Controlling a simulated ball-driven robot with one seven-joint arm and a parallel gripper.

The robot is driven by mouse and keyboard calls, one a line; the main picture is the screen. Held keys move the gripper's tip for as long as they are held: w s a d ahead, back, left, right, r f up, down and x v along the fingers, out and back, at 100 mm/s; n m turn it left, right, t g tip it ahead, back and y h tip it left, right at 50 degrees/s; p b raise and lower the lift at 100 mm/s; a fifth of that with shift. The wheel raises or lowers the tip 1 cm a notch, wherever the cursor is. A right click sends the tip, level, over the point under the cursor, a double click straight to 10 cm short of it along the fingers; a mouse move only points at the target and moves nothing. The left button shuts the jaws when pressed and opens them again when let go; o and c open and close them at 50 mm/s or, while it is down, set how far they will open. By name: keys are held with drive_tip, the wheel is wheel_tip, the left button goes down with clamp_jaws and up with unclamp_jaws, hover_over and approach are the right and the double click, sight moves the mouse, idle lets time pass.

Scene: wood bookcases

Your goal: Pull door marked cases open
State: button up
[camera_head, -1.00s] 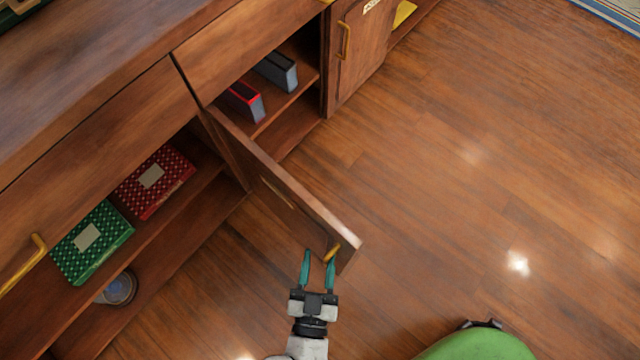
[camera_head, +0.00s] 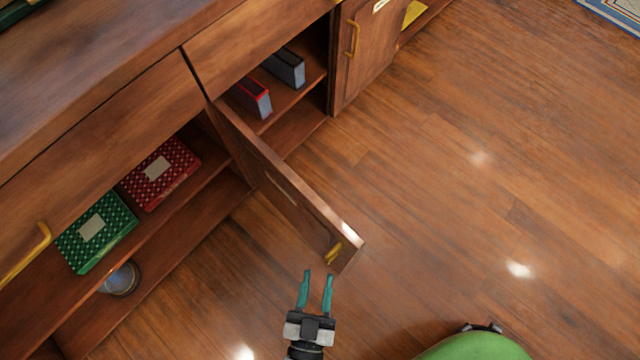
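A wooden cabinet door (camera_head: 300,205) stands swung well out from the bookcase, its free end toward me. It bears a small pale label plate (camera_head: 281,187) whose text I cannot read. Its brass handle (camera_head: 334,253) sits near the free end. My gripper (camera_head: 316,274) is just below the handle in the picture, with its two teal fingers apart and nothing between them. The fingertips look clear of the handle.
The opened compartment holds a red box file (camera_head: 252,97) and a grey one (camera_head: 285,68). A shut door (camera_head: 370,45) is to the right. Left shelves hold green (camera_head: 95,232) and red (camera_head: 160,173) dotted boxes and a round bluish object (camera_head: 121,279). The floor (camera_head: 470,200) at right is clear.

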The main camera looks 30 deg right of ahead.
drive_tip(key=v, duration=0.6)
drive_tip(key=shift+a, duration=0.15)
idle(0.4)
